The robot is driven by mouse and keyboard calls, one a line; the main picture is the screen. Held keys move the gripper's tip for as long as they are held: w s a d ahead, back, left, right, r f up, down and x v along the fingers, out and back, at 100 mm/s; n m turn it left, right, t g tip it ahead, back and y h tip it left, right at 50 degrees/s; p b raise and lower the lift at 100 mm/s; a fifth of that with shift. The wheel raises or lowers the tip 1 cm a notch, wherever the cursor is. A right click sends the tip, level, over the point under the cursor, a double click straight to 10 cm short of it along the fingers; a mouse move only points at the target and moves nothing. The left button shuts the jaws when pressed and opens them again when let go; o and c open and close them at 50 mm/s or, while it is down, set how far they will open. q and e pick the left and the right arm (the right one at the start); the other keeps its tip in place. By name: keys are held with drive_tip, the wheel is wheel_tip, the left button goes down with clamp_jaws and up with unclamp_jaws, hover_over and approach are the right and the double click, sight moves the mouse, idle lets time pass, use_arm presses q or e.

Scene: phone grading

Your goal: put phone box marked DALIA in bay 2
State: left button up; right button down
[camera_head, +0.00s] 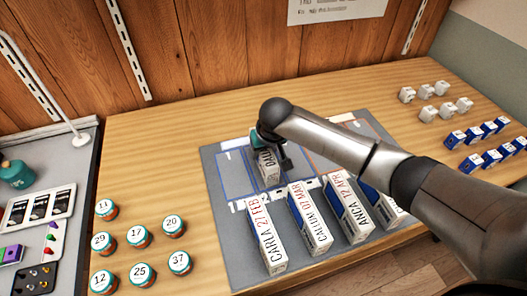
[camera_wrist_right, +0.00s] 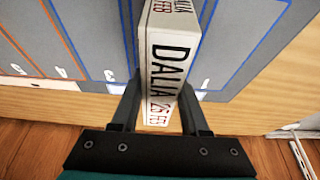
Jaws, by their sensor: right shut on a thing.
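The white phone box marked DALIA (camera_head: 268,172) is upright over the grey mat (camera_head: 215,160), at the second outlined bay from the left. I cannot tell whether it touches the mat. In the right wrist view the box (camera_wrist_right: 165,55) shows DALIA and 25 FEB on its side. My right gripper (camera_head: 271,152) is shut on it, with a finger on each side in the wrist view (camera_wrist_right: 160,92). The blue-outlined leftmost bay (camera_head: 234,178) is empty. My left gripper is not in view.
Boxes marked CARLA (camera_head: 265,235), CALLUM (camera_head: 310,220) and ANCA (camera_head: 350,212) stand along the front of the mat, with another partly hidden by my arm. Numbered jars (camera_head: 138,236) stand at left. Small white (camera_head: 425,91) and blue (camera_head: 473,160) boxes stand at right.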

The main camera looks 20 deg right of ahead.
drive_tip(key=shift+f, duration=0.1)
drive_tip(key=shift+c, duration=2)
unclamp_jaws()
drive_tip(key=p+v, duration=0.3)
drive_tip(key=v, duration=0.8)
drive_tip(key=shift+p, duration=0.3)
drive_tip(key=shift+s+r, duration=0.25)
drive_tip(key=shift+r, duration=0.4)
